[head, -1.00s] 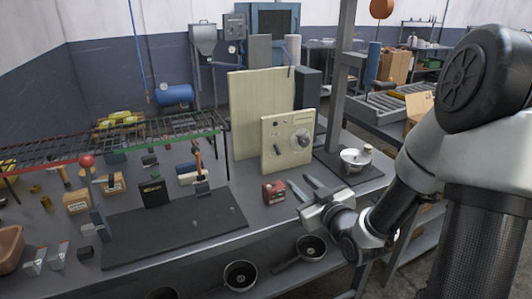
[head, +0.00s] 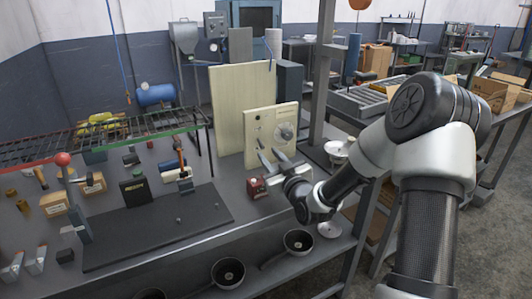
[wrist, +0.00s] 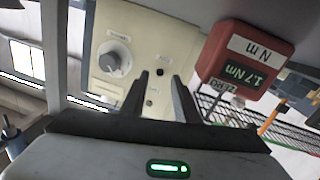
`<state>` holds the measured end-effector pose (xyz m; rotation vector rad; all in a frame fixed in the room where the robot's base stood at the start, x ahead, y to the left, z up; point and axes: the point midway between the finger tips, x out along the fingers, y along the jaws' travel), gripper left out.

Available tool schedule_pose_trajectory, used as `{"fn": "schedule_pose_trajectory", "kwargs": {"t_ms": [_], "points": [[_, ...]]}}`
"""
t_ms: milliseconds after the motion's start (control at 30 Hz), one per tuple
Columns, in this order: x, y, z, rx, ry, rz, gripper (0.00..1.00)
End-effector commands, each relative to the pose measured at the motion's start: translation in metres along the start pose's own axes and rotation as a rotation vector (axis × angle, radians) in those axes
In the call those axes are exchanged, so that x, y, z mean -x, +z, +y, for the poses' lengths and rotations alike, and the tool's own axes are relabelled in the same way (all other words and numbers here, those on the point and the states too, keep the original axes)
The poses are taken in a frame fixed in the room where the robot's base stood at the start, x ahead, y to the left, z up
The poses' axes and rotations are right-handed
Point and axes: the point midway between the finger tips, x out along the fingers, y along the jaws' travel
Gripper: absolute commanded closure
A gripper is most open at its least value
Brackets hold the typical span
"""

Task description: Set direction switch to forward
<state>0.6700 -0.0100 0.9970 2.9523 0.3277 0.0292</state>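The cream control panel (head: 283,152) stands upright on the bench in the head view, with a round dial (head: 285,132) on its right side. The wrist view shows the panel (wrist: 185,30) upside down, with the grey knob (wrist: 113,57) at left and small dark and reddish fittings (wrist: 153,91) near the fingertips. I cannot clearly make out the direction switch or its setting; my fingers cover part of the panel's lower left in the head view. My gripper (head: 272,153) is in front of the panel. In the wrist view its two fingers (wrist: 159,78) are apart, with nothing visibly held.
A red meter (head: 257,188) sits left of my gripper; in the wrist view its display (wrist: 242,73) reads 1.7 Nm. A tall cream board (head: 230,100) stands behind the panel. A dark mat (head: 150,235) and a wire rack (head: 110,138) lie left.

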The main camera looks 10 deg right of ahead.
Motion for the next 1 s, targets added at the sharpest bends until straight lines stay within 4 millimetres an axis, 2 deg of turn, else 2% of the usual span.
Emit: {"fn": "schedule_pose_trajectory", "kwargs": {"t_ms": [100, 233, 567, 600, 767, 1000], "points": [[-0.018, 0.0, 0.0, 0.0, 0.0, 0.001, 0.72], [-0.029, 0.0, 0.0, 0.001, 0.0, 0.0, 0.72], [-0.034, 0.0, 0.0, 0.001, 0.0, -0.001, 0.72], [-0.034, 0.0, 0.0, 0.001, 0.0, -0.001, 0.73], [-0.034, 0.0, 0.0, 0.001, 0.0, -0.001, 1.0], [-0.034, -0.001, 0.0, 0.002, -0.001, -0.007, 1.0]]}}
